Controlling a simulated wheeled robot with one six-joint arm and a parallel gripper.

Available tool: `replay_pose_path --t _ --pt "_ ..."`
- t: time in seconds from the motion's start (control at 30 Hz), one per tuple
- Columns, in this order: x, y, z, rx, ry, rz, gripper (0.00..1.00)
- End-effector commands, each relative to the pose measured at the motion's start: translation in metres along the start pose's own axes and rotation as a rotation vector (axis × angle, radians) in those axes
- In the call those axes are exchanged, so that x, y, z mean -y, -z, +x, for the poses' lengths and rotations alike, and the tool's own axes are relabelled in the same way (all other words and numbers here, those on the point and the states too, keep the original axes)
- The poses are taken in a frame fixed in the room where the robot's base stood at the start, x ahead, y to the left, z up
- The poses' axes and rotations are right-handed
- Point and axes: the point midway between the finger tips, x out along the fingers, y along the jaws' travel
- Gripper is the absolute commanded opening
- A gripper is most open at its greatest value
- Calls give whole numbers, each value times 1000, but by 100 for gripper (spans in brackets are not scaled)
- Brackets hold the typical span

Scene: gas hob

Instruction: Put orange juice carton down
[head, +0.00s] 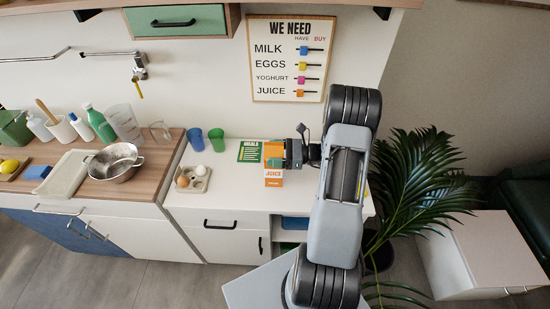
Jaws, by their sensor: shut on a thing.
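The orange juice carton (273,178) is orange and white with a "JUICE" label and looks upright. It shows over the white counter (232,215), right of the egg tray. My gripper (286,153) comes from the right and is shut on the upper part of the carton. Part of the carton's top is hidden by the gripper. I cannot tell whether the carton's base touches the counter.
A metal colander (116,161) stands on the wooden worktop. A palm plant (415,185) is at right. Counter between tray and carton is clear.

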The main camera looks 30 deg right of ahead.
Motion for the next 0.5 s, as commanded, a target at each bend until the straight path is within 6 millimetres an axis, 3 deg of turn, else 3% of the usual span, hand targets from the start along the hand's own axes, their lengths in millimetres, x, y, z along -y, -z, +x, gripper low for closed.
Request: replay_pose_path --t 0.23,0.5 --pt "0 22 -1 2 1 1 0" --pt "0 26 -1 2 1 -1 0"
